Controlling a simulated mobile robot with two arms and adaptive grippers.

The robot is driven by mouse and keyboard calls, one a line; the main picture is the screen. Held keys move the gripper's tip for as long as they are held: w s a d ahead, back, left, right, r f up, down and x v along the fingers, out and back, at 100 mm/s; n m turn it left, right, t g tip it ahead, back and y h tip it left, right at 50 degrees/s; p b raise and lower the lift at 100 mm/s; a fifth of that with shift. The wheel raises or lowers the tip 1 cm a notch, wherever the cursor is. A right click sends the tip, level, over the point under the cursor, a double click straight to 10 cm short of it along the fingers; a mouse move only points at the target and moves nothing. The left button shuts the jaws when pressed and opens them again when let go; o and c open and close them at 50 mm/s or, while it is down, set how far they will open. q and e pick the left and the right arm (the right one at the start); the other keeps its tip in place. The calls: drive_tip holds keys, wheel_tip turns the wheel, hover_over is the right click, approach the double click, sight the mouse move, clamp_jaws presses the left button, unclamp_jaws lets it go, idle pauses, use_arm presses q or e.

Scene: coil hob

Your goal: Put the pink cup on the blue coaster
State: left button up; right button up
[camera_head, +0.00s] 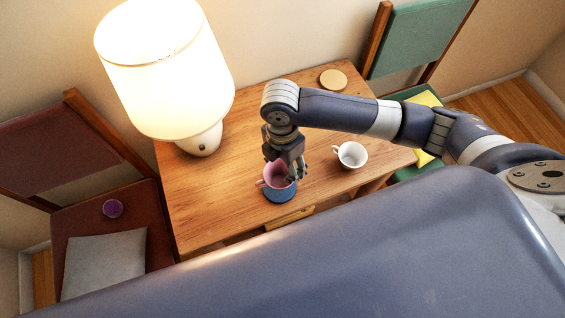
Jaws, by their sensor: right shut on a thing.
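The pink cup (272,177) is at the front middle of the wooden table, with its handle toward the left. The blue coaster (279,195) shows directly under the cup. Whether the cup touches the coaster or is held just above it, I cannot tell. My right gripper (291,173) reaches down from above and is shut on the right side of the pink cup. The gripper hides part of the cup's rim. My left gripper is not in view.
A white cup (351,155) stands right of the gripper on the table (225,205). A round tan coaster (333,80) lies at the back. A large lit lamp (165,75) stands at the back left.

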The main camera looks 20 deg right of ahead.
sight(284, 167)
drive_tip(key=shift+w+d+f, duration=0.15)
drive_tip(key=shift+w, duration=0.3)
wheel_tip(284, 167, down, 3)
drive_tip(key=shift+s+r+p, duration=0.1)
drive_tip(key=shift+p, duration=0.25)
drive_tip(key=shift+f, duration=0.25)
drive_tip(key=shift+f, duration=0.1)
drive_tip(key=o, duration=1.2)
drive_tip(key=shift+f, duration=0.1)
drive_tip(key=shift+o, duration=0.2)
drive_tip(key=r, duration=0.8)
drive_tip(key=w+r+b, duration=0.1)
drive_tip(key=r, duration=0.3)
drive_tip(key=shift+a+r, duration=0.2)
